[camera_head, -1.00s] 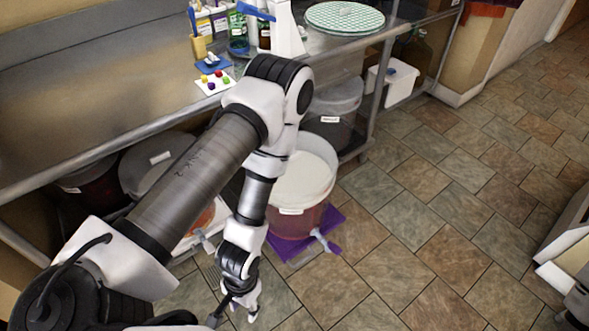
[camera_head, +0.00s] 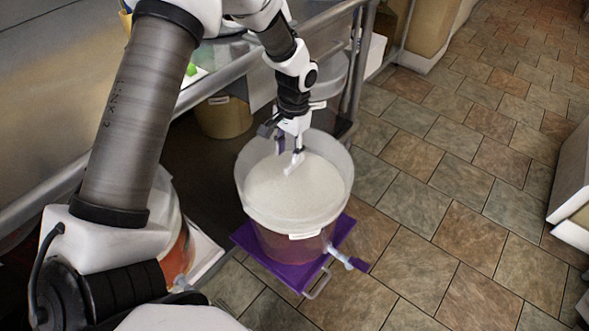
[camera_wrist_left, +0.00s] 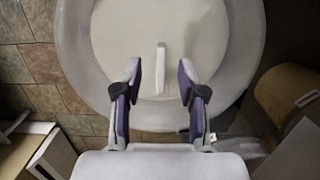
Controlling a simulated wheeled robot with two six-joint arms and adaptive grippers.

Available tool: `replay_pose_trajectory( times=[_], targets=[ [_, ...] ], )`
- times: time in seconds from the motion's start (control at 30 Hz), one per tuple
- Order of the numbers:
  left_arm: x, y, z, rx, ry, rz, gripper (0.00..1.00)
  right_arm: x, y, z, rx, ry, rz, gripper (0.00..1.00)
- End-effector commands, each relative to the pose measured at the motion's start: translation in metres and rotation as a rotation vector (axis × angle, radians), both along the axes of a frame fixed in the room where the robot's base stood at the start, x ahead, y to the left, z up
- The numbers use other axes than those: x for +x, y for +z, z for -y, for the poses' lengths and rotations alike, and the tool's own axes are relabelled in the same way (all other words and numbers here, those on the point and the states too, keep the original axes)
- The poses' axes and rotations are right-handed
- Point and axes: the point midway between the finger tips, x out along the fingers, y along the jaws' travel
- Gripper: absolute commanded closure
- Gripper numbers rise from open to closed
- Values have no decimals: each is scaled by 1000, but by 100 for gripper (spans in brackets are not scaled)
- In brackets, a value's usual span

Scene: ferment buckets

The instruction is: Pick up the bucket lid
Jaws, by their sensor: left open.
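The white round bucket lid (camera_head: 305,196) lies inside the translucent rim of a bucket (camera_head: 292,240) holding reddish contents. In the wrist view the lid (camera_wrist_left: 205,40) has a narrow white bar handle (camera_wrist_left: 160,65) standing near its middle. My left gripper (camera_head: 290,156) is over the lid from above, its fingers apart. In the wrist view the gripper (camera_wrist_left: 158,82) has one finger on each side of the handle's line, with clear gaps and no grip on it. The head view does not show clearly how far the fingertips are above the lid. My right gripper is out of view.
The bucket stands on a purple platform (camera_head: 345,230) with a spigot (camera_head: 345,259) at its front right. A metal counter with a rail (camera_head: 240,67) runs behind. Another bucket (camera_head: 178,245) stands left, partly behind my arm. Tiled floor (camera_head: 440,200) is free at right.

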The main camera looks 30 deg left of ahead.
Motion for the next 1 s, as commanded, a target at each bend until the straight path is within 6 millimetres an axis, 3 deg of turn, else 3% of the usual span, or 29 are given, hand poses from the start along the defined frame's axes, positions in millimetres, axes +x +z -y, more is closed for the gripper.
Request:
replay_pose_trajectory(
  times=[0.03,0.27,0.57,0.77,1.0],
  targets=[
    [11,-4,-3,-5,9,44,59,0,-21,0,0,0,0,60],
    [28,14,-6,-18,22,130,59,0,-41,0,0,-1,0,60],
    [26,-22,-3,-17,21,131,59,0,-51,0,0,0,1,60],
    [24,-57,0,-18,21,130,59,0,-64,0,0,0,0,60],
    [24,-58,0,-18,22,132,59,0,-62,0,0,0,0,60]
  ],
)
